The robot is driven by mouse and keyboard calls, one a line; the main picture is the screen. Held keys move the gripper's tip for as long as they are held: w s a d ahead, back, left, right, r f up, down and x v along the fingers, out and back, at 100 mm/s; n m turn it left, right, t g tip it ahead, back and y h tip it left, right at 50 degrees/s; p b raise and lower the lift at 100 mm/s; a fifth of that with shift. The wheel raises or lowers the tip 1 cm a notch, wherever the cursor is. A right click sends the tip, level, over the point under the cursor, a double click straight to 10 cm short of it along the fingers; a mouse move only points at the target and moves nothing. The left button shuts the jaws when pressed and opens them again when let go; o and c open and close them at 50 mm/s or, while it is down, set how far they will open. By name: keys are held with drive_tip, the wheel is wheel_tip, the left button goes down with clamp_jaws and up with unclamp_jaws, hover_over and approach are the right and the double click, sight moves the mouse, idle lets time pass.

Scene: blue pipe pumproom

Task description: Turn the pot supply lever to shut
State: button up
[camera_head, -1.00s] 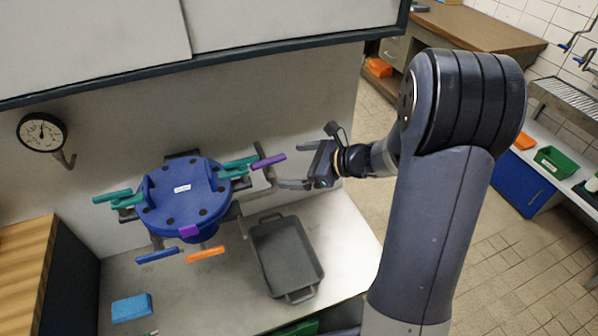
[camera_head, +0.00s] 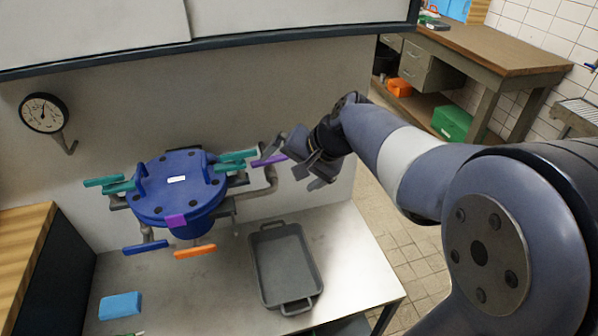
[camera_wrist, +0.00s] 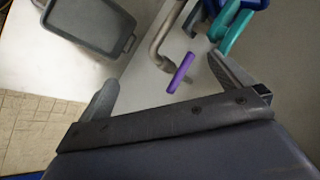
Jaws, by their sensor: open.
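A blue round pot (camera_head: 178,190) with bolts and a white label stands against the back wall. Pipes with coloured levers surround it: teal levers at left (camera_head: 104,181) and right (camera_head: 238,155), a blue lever (camera_head: 145,247), an orange lever (camera_head: 195,251) and a purple lever (camera_head: 269,160). No readable marking tells which is the pot supply lever. My gripper (camera_head: 296,164) is open and empty beside the purple lever, at its right. In the wrist view the purple lever (camera_wrist: 180,72) appears between my open fingertips (camera_wrist: 165,82), seemingly untouched; a teal lever (camera_wrist: 236,32) is just beyond.
A grey tray (camera_head: 284,265) with handles lies on the bench right of the pot. A blue block (camera_head: 121,306) lies at front left. A gauge (camera_head: 43,113) hangs on the wall, and a dark-edged cabinet (camera_head: 120,30) overhangs the bench. Floor (camera_head: 390,190) is open at right.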

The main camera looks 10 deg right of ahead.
drive_tip(key=n, duration=0.1)
drive_tip(key=r+n, duration=0.1)
drive_tip(key=n+h+b, duration=0.1)
drive_tip(key=shift+s+d+r+t, duration=0.3)
drive_tip(key=shift+s+r+t, duration=0.05)
drive_tip(key=shift+r+t, duration=0.05)
